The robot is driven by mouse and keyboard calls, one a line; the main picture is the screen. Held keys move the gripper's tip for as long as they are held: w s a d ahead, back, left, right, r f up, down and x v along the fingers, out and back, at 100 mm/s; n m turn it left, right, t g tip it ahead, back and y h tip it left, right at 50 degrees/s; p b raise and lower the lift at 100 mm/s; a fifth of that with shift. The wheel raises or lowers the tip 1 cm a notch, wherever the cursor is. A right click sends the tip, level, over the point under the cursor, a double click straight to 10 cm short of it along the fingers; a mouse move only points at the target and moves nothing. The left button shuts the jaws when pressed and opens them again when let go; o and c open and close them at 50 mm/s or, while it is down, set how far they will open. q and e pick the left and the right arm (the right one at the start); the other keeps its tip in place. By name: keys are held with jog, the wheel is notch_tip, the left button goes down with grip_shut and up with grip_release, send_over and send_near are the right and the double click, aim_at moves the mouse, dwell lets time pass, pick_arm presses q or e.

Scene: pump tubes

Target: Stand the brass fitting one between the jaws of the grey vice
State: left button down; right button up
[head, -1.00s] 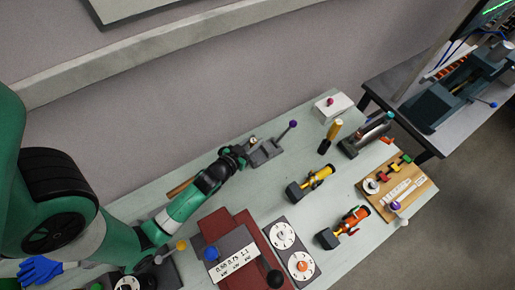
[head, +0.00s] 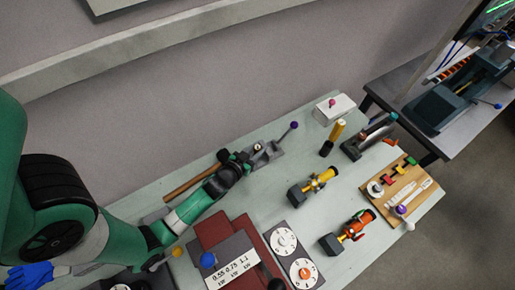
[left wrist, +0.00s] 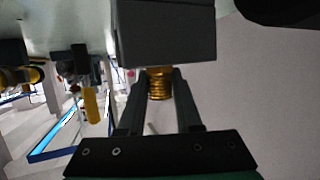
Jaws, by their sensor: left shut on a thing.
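The grey vice (head: 271,151), with a purple-ended handle (head: 294,125), sits near the table's back edge. My left gripper (head: 254,155) is at the vice's near left side. In the left wrist view, my left gripper (left wrist: 158,95) is shut on the threaded brass fitting (left wrist: 160,86). The fitting's far end meets or passes behind a dark grey block (left wrist: 166,32), which looks like part of the vice. I cannot tell whether they touch or whether the fitting is between the jaws. My right gripper is not in view.
A wooden handle (head: 189,184) lies beside my left arm. A wooden board (head: 403,186) and white box (head: 334,108) lie farther right.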

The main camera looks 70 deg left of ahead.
aim_at(256, 150)
pick_arm(q)
jog(key=shift+f, duration=0.35)
jog(key=c, duration=0.6)
grip_release()
jog(key=shift+s+f, duration=0.1)
jog(key=shift+r, duration=0.2)
jog(key=shift+r+p, duration=0.4)
jog(key=shift+r, duration=0.05)
jog(key=v, duration=0.3)
jog(key=shift+d, duration=0.1)
jog(key=b+v, duration=0.1)
jog(key=v, duration=0.8)
